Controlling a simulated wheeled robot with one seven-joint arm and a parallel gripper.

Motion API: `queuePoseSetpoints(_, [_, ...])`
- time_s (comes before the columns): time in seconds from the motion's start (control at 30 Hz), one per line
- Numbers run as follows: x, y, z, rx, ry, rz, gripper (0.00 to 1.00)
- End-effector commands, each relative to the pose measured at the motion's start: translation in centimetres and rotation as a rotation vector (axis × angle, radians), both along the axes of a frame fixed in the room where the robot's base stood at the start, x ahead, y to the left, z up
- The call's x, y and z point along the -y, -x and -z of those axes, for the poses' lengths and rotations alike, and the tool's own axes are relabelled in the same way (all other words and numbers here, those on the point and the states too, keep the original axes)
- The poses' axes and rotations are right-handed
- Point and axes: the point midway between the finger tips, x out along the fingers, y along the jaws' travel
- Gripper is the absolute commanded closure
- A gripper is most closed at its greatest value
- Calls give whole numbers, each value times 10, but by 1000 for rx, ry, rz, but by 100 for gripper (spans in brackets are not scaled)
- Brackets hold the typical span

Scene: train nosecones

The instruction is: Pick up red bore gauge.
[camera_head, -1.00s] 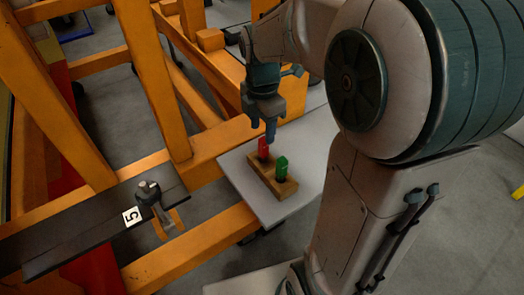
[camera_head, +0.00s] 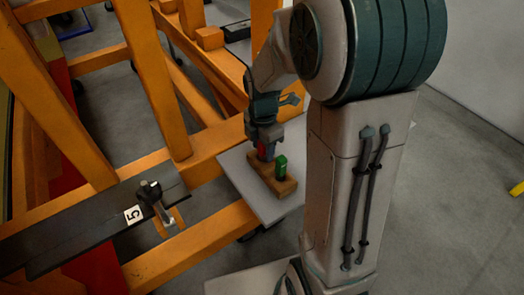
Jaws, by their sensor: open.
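The red bore gauge (camera_head: 263,152) stands upright in a wooden block (camera_head: 262,176) on a light grey board. A green gauge (camera_head: 282,166) stands in the same block, to the right and nearer. My gripper (camera_head: 267,148) points down at the red gauge, with its fingers at the gauge's upper part. The fingers are open; one finger shows beside the gauge and partly covers it. I cannot tell whether they touch it.
The grey board (camera_head: 262,206) lies beside an orange frame (camera_head: 160,262). A dark plate (camera_head: 80,232) marked 5, with a metal clamp-like part (camera_head: 152,196), is at the left. Orange posts stand behind the gripper. Open grey floor lies to the right.

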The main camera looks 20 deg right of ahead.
Motion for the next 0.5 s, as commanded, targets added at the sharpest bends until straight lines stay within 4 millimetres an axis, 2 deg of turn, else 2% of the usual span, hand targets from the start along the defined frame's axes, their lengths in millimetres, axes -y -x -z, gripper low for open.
queuePoseSetpoints(0.03, [0, 0, 0, 0, 0, 0, 54])
queuePoseSetpoints(0.2, [0, 0, 0, 0, 0, 0, 100])
queuePoseSetpoints(0.5, [0, 0, -2, 1, 0, 1, 100])
